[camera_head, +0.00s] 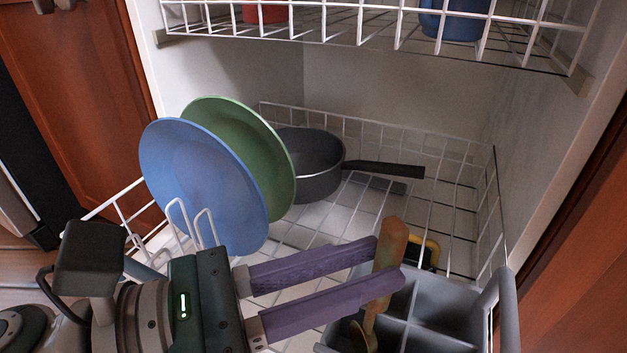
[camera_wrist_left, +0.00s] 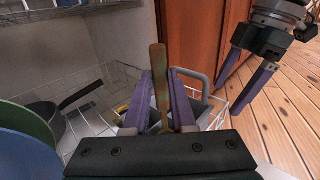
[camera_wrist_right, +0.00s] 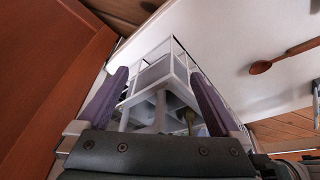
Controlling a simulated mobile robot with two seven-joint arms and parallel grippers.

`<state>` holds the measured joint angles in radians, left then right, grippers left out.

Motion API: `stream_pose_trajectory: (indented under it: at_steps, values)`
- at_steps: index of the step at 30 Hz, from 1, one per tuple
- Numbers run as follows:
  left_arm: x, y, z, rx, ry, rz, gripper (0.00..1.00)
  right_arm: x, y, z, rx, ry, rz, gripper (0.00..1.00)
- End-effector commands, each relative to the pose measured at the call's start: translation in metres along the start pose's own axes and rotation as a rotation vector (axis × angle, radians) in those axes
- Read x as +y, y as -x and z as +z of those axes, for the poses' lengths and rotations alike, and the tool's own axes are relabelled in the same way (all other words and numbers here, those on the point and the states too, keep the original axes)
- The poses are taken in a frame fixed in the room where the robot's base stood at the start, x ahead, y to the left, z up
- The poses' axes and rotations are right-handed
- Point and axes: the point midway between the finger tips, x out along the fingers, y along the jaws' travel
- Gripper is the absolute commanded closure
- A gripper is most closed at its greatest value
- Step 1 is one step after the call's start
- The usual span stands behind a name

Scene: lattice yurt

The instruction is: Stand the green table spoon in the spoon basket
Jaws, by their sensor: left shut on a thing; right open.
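My left gripper (camera_head: 390,264) is shut on the handle of a spoon (camera_head: 392,242). The handle looks mottled orange-brown and olive; it points up, slightly tilted, and the lower end (camera_head: 369,325) goes down at the left compartments of the spoon basket. The spoon also shows between the fingers in the left wrist view (camera_wrist_left: 160,85). The grey spoon basket (camera_head: 440,343), with dividers and a raised handle, stands at the front right. Whether the spoon's tip touches its floor is hidden. My right gripper (camera_wrist_left: 229,100) is open and empty; in its own view the basket (camera_wrist_right: 158,105) lies beyond its fingers.
A blue plate (camera_head: 200,180) and a green plate (camera_head: 245,140) stand in the wire rack (camera_head: 452,215). A dark pan (camera_head: 310,165) lies behind. A yellow and black item (camera_head: 432,250) sits behind the basket. An upper rack (camera_head: 350,30) hangs above. A brown spoon (camera_wrist_right: 285,60) lies at the right.

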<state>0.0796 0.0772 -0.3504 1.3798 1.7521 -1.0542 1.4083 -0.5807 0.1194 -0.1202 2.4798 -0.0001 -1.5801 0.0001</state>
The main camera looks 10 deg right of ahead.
Motion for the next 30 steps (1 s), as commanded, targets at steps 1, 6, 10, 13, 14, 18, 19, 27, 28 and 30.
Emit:
stream_pose_trajectory:
  at_steps: [1, 6, 10, 13, 14, 18, 19, 27, 28, 30]
  values:
    - [0.0002, -0.0001, -0.0045, -0.001, 0.000, 0.000, 1.00, -0.0001, -0.0042, 0.0014, 0.000, 0.000, 0.000, 0.00]
    - [0.0001, -0.0001, -0.0065, -0.001, 0.000, 0.000, 1.00, -0.0001, -0.0055, 0.0018, 0.000, 0.000, 0.000, 0.00]
    - [0.0000, -0.0001, -0.0060, -0.001, 0.000, 0.000, 1.00, 0.0000, -0.0049, 0.0016, 0.000, 0.000, 0.000, 0.00]
    - [0.0000, -0.0001, -0.0060, -0.001, 0.000, -0.001, 0.73, 0.0000, -0.0049, 0.0016, 0.000, 0.000, 0.000, 0.00]
    - [0.0000, -0.0001, -0.0060, -0.001, 0.000, -0.001, 0.70, 0.0000, -0.0049, 0.0016, 0.000, 0.000, 0.000, 0.00]
    - [0.0000, -0.0001, -0.0061, -0.001, 0.000, -0.001, 0.54, 0.0000, -0.0049, 0.0015, 0.000, 0.000, 0.000, 0.00]
    - [0.0000, -0.0001, -0.0061, -0.001, 0.000, -0.001, 0.50, 0.0000, -0.0049, 0.0015, 0.000, 0.000, 0.001, 0.00]
    - [-0.0001, -0.0001, -0.0063, 0.000, 0.000, -0.001, 0.41, 0.0001, -0.0049, 0.0015, 0.000, 0.001, 0.001, 0.00]
    - [-0.0001, 0.0001, -0.0063, 0.000, 0.000, -0.001, 0.41, 0.0001, -0.0048, 0.0014, 0.000, 0.001, 0.001, 0.00]
    - [-0.0001, 0.0023, -0.0059, 0.001, 0.001, 0.000, 0.41, 0.0001, -0.0034, 0.0010, 0.000, 0.001, 0.001, 0.00]
